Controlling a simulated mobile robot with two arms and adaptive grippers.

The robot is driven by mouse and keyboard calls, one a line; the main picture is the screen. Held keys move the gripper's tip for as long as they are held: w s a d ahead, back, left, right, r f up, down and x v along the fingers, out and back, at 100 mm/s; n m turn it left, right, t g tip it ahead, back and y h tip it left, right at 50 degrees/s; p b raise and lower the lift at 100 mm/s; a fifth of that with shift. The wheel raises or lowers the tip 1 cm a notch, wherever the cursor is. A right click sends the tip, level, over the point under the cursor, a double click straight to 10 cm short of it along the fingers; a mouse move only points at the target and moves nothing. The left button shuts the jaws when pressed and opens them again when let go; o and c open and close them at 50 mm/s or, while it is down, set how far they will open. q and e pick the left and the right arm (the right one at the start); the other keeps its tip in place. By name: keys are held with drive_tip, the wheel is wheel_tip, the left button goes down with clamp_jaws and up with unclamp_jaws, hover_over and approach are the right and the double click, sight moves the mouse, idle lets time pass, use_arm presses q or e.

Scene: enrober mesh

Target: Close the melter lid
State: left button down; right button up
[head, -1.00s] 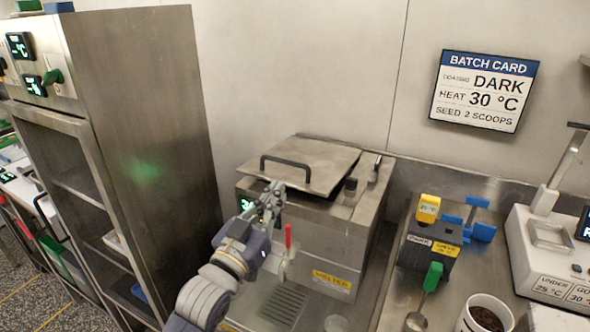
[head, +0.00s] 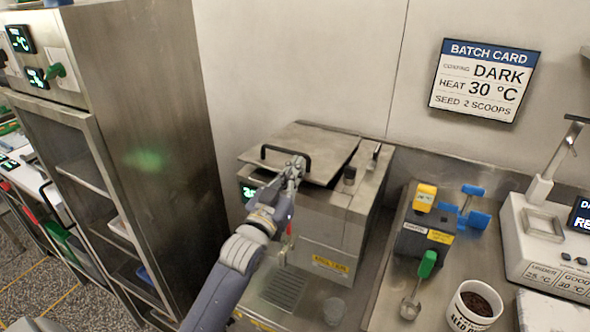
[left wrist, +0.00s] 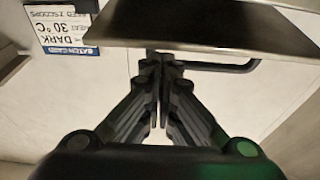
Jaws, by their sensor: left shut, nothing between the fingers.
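The melter (head: 335,225) is a steel box with a flat steel lid (head: 318,143) lying nearly level over its top. A dark gap shows along the lid's right edge, so it looks slightly raised. The lid has a black bar handle (head: 285,151). My left gripper (head: 296,164) is shut and empty at the lid's front, by the handle's right end; I cannot tell if it touches. In the left wrist view, the shut fingers (left wrist: 160,65) overlap the lid plate (left wrist: 210,30), and the handle (left wrist: 225,67) shows beside them. My right gripper is not in view.
A tall steel cabinet (head: 160,140) stands left of the melter. To the right are a dark block with yellow and blue parts (head: 425,235), a green-handled scoop (head: 425,265), a white cup (head: 473,307) and a scale (head: 550,245). A batch card (head: 484,80) hangs behind.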

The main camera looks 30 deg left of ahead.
use_arm(q)
drive_tip(key=shift+f, duration=0.2)
wheel_tip(320, 180, down, 2)
drive_tip(key=shift+s+f+b, duration=0.1)
drive_tip(key=shift+f+b, duration=0.1)
drive_tip(key=shift+b, duration=0.35)
